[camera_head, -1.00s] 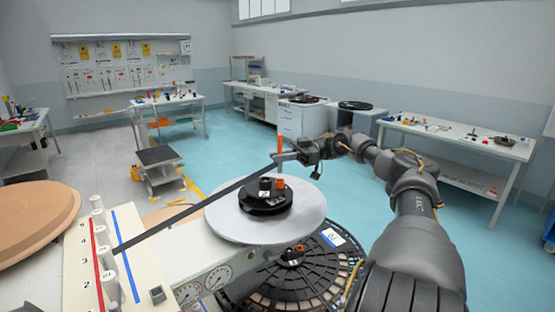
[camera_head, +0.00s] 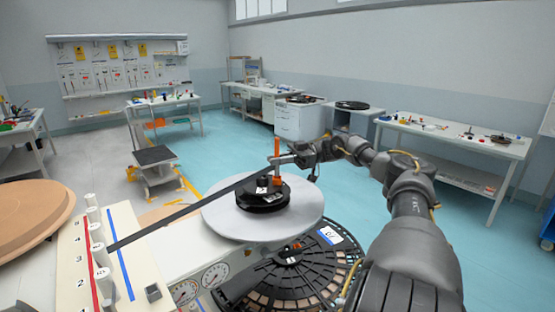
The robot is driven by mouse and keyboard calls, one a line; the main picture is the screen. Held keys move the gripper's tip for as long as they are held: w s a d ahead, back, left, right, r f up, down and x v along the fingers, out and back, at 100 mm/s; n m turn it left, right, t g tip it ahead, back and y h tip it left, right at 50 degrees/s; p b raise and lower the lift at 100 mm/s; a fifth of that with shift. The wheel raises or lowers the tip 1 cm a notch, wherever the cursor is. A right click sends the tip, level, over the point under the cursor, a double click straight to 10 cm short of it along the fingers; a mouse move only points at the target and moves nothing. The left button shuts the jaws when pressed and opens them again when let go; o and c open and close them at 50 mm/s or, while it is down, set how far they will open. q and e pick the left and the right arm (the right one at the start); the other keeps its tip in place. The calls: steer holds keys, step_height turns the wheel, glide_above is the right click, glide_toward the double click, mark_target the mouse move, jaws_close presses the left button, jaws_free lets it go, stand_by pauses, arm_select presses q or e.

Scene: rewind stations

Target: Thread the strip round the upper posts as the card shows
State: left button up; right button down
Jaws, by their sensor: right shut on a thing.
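A dark strip (camera_head: 190,209) runs taut and slanting from the numbered post board (camera_head: 66,262) at the lower left up to my right gripper (camera_head: 275,160). The board carries pale posts in a row, including one near the number 4 (camera_head: 96,232) and one lower down (camera_head: 103,282), between a red line and a blue line. My right gripper is shut on the strip's far end, by an upright orange piece (camera_head: 277,146), above the reel. The strip's path around the posts is hard to make out. I cannot pick out the card. My left gripper is not in view.
A black reel (camera_head: 262,199) sits on a pale round plate (camera_head: 225,217), under the gripper. A large dark slotted disc (camera_head: 290,284) lies below it, and two dials (camera_head: 214,275) are in front. A wooden disc (camera_head: 30,215) stands at the left. Blue floor beyond is open.

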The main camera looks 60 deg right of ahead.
steer(key=shift+f+b, duration=0.65)
steer(key=shift+f, duration=0.35)
steer(key=c, duration=1.3)
jaws_free()
steer(key=shift+c, duration=0.2)
steer(key=shift+f, duration=0.1)
steer(key=b+v, duration=1.1)
